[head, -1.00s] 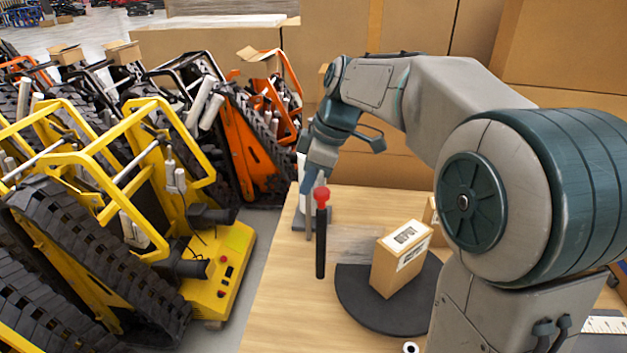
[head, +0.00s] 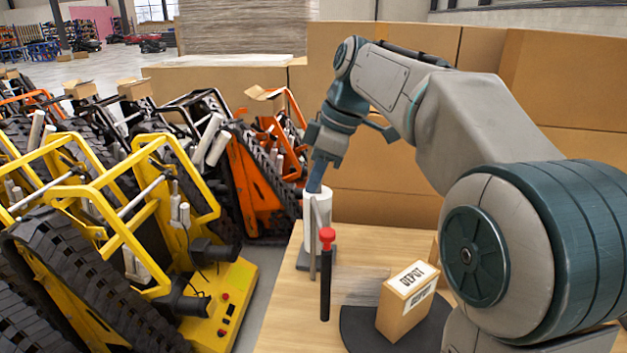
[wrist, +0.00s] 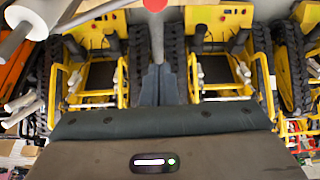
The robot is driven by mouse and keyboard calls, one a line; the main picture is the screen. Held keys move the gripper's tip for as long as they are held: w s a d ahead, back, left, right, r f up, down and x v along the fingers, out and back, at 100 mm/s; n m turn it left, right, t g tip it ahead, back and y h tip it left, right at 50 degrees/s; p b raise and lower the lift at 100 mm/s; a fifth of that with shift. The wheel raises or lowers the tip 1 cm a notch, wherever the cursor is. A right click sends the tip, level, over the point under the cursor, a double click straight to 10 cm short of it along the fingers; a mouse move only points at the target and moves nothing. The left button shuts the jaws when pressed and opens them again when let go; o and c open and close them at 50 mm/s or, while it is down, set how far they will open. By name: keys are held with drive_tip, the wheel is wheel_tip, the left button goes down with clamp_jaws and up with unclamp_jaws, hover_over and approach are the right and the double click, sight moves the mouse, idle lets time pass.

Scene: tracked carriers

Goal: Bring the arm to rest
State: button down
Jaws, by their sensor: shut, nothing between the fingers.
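My arm reaches in from the right in the head view, bent at the elbow, with its forearm hanging down over the far left part of the wooden table (head: 285,325). My gripper (head: 315,185) points down in front of a white roll on a stand (head: 318,232), above the table. In the wrist view my gripper (wrist: 158,75) shows its fingers together with nothing between them. The fingertips are partly hard to make out in the head view.
A cardboard box marked DEPOT (head: 405,310) sits on a dark round plate (head: 362,335). Yellow tracked carriers (head: 225,310) and orange ones (head: 255,180) crowd the left. Cardboard boxes (head: 390,170) wall off the back.

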drive_tip(key=s+d+f+m+h, duration=0.1)
drive_tip(key=s+d+f+m, duration=0.2)
drive_tip(key=s+f+m, duration=0.2)
drive_tip(key=s+d+f+m+t+h, duration=0.1)
drive_tip(key=s+d+f+m, duration=0.2)
drive_tip(key=s+f+m, duration=0.2)
drive_tip(key=s+d+f+m+t+h, duration=0.1)
drive_tip(key=s+d+f+m+h, duration=0.1)
drive_tip(key=s+f+m, duration=0.3)
drive_tip(key=s+d+f, duration=0.1)
drive_tip(key=s+f, duration=0.3)
drive_tip(key=s, duration=0.1)
drive_tip(key=shift+s+d+m, duration=0.25)
drive_tip(key=shift+d+m, duration=0.05)
drive_tip(key=shift+m, duration=0.1)
